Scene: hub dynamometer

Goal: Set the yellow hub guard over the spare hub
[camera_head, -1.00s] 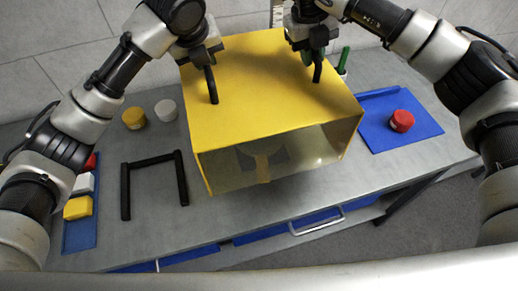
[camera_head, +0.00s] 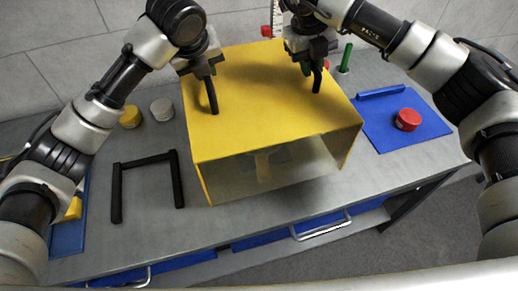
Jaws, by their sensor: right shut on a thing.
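The yellow hub guard (camera_head: 260,120) is a large box with a yellow top and a see-through front, in the middle of the head view. A tan, post-like shape, apparently the spare hub (camera_head: 263,165), shows dimly through its front. I cannot tell whether the guard's lower edge touches the bench. My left gripper (camera_head: 208,78) is at the black handle on the left of the top and looks shut on it. My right gripper (camera_head: 316,68) is shut on the right black handle. The handles' upper ends are hidden by the grippers.
A black U-shaped frame (camera_head: 177,180) lies on the grey bench (camera_head: 150,230) at left. Yellow and pale round pieces (camera_head: 161,109) stand behind it. A blue mat (camera_head: 430,125) with a red puck (camera_head: 407,119) is at right. A green upright item (camera_head: 346,57) stands behind the guard.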

